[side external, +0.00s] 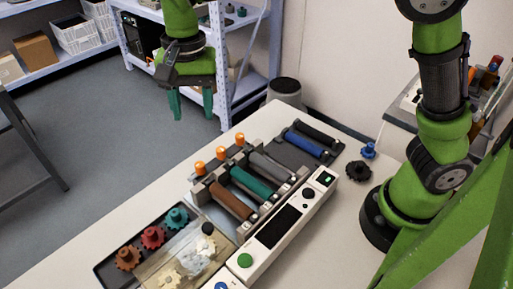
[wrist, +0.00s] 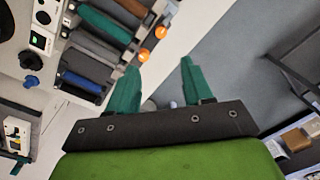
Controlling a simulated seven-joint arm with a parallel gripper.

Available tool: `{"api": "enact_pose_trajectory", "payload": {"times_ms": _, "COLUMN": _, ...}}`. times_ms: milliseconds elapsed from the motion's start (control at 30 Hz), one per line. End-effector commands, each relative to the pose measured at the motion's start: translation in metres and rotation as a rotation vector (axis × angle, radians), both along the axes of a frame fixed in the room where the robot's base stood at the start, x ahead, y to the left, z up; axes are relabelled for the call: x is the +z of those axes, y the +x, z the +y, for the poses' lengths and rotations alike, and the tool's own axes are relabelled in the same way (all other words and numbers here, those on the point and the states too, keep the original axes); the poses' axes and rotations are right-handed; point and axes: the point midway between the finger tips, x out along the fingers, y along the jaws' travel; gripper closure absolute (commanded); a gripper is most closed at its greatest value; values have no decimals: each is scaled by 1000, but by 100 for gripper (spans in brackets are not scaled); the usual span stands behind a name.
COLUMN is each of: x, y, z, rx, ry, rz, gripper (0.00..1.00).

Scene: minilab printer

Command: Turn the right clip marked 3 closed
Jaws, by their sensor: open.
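The printer unit (side external: 283,222) holds a brown roller (side external: 231,201), a green roller (side external: 252,182) and a grey roller (side external: 270,165) side by side. Orange knobs stand at their far ends, the rightmost (side external: 239,138) by the grey roller; orange knobs also show in the wrist view (wrist: 160,32). Small dark and white pieces sit at the near ends; their markings are too small to read, so I cannot tell which clip is 3 or how it is turned. My gripper (side external: 192,106) is open and empty, above and beyond the table's far edge. Its teal fingers also show in the wrist view (wrist: 160,87).
A dark tray (side external: 291,156) with a blue roller and a black roller lies behind the printer. A gear tray (side external: 106,272) lies at the front left. Shelves (side external: 240,92) stand behind my gripper.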

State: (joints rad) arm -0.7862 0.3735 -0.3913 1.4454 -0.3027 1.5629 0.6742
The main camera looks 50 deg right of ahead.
Motion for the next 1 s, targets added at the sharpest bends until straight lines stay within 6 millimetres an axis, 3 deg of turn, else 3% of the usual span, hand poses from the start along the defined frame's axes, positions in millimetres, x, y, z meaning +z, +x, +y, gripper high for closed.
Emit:
{"api": "enact_pose_trajectory", "payload": {"times_ms": 33, "x": 2, "y": 6, "z": 9, "rx": -71, "ry": -24, "rz": 3, "gripper": 49}}
{"api": "enact_pose_trajectory", "payload": {"times_ms": 167, "x": 24, "y": 11, "z": 10, "rx": -276, "ry": -26, "rz": 12, "gripper": 49}}
{"api": "enact_pose_trajectory", "payload": {"times_ms": 367, "x": 15, "y": 5, "z": 10, "rx": -353, "ry": -29, "rz": 43, "gripper": 49}}
{"api": "enact_pose_trajectory", "payload": {"times_ms": 567, "x": -20, "y": 4, "z": 10, "rx": -349, "ry": -31, "rz": 44, "gripper": 49}}
{"api": "enact_pose_trajectory", "payload": {"times_ms": 1000, "x": -113, "y": 4, "z": 9, "rx": -349, "ry": -29, "rz": 42, "gripper": 49}}
